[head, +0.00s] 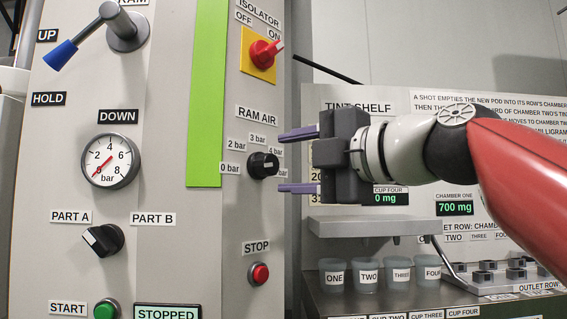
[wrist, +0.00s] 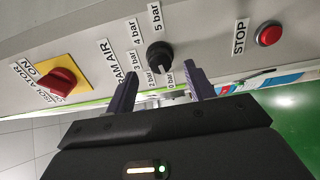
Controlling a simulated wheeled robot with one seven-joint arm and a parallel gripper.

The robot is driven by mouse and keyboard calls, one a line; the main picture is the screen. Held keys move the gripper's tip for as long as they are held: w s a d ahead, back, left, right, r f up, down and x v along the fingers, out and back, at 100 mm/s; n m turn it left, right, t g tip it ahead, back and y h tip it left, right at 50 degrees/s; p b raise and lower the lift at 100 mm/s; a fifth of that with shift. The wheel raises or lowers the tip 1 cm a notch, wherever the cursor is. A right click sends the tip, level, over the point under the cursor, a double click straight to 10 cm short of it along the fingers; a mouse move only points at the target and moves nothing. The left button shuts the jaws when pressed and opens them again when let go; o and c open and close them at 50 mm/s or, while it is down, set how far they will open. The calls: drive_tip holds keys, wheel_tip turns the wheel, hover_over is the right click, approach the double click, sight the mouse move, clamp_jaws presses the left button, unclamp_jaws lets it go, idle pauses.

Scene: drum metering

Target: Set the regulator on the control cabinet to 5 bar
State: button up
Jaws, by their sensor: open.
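The regulator is a round black knob (head: 263,165) marked RAM AIR on the grey control cabinet (head: 160,240). Bar labels run around it, from 0 bar at its left to 4 bar at its upper right. The knob also shows in the wrist view (wrist: 160,56), with 5 bar readable; a pale mark on it appears to face 0 bar. My gripper (head: 285,161) is open and empty, close in front of the knob. Its purple fingers lie above and below the knob's height. In the wrist view the fingertips (wrist: 162,82) flank the knob's near side, apparently without touching.
A red isolator switch (head: 264,53) sits above the knob and a red STOP button (head: 260,273) below it. A pressure gauge (head: 110,161) has its needle at the lower left, near zero. A blue-tipped lever (head: 62,54) juts out. The tint shelf with cups (head: 368,275) stands right.

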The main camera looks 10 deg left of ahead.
sight(273, 165)
drive_tip(key=shift+x, duration=1.9)
drive_tip(key=shift+d, duration=0.1)
drive_tip(key=c, duration=1)
